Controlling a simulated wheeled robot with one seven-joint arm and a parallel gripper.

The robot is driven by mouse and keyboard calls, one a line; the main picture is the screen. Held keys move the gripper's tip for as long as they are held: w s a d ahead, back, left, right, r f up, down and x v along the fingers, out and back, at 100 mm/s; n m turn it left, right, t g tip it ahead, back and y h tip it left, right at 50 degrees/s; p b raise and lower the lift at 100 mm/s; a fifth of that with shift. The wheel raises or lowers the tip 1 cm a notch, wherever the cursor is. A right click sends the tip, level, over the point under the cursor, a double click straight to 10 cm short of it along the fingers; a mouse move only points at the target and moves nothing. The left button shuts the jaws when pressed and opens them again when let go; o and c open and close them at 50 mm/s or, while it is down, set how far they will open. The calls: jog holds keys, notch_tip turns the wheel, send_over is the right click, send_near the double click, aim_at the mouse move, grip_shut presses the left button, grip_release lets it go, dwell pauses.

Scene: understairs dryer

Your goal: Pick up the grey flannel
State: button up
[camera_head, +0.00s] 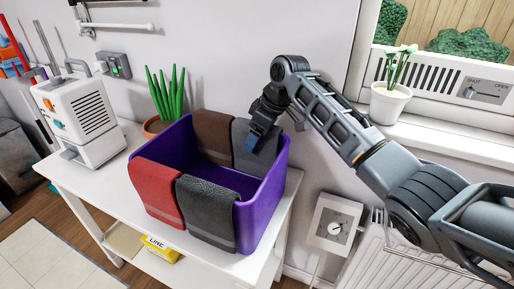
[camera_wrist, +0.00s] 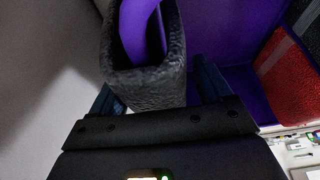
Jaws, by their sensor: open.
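A grey flannel (camera_head: 241,136) hangs over the back right rim of the purple bin (camera_head: 262,205). My gripper (camera_head: 262,138) is at that rim, its fingers partly covering the flannel. In the wrist view the grey flannel (camera_wrist: 145,88) is folded over the purple rim, between the two open fingers of my gripper (camera_wrist: 160,90), with dark gaps beside it. I cannot tell whether either finger touches it. A darker charcoal cloth (camera_head: 207,212) hangs on the front rim at right.
A red cloth (camera_head: 157,192) hangs at the front left rim and a brown cloth (camera_head: 213,136) at the back. A potted plant (camera_head: 165,95) and a white appliance (camera_head: 78,118) stand to the left on the white table (camera_head: 100,182). The wall is close behind the bin.

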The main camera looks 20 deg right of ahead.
jog(key=shift+c, duration=0.4)
jog(key=c, duration=1)
notch_tip(320, 180, up, 28)
jog(key=shift+r+b, duration=0.2)
jog(key=shift+b, duration=0.4)
